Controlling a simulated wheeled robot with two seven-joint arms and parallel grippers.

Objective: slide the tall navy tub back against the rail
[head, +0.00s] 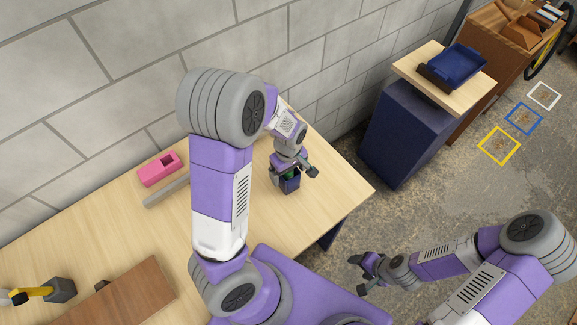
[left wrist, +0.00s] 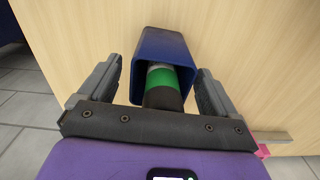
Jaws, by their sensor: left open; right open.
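The tall navy tub (head: 291,186) stands on the light wood table near its right end. A green, white and black object (left wrist: 162,85) sits inside the tub. My left gripper (head: 291,172) is open, with one finger on each side of the tub; in the left wrist view the tub (left wrist: 148,42) lies between the fingers, and I cannot tell whether they touch it. The grey rail (head: 166,192) lies on the table to the left, partly hidden behind my left arm. My right gripper (head: 367,275) is open and empty, away from the table.
A pink block with an opening (head: 158,170) sits beside the rail. A brown board (head: 138,298) and a yellow-handled tool (head: 40,292) lie at the front left. A navy cabinet (head: 402,137) bearing a blue tray (head: 458,65) stands right of the table. The table's right corner is clear.

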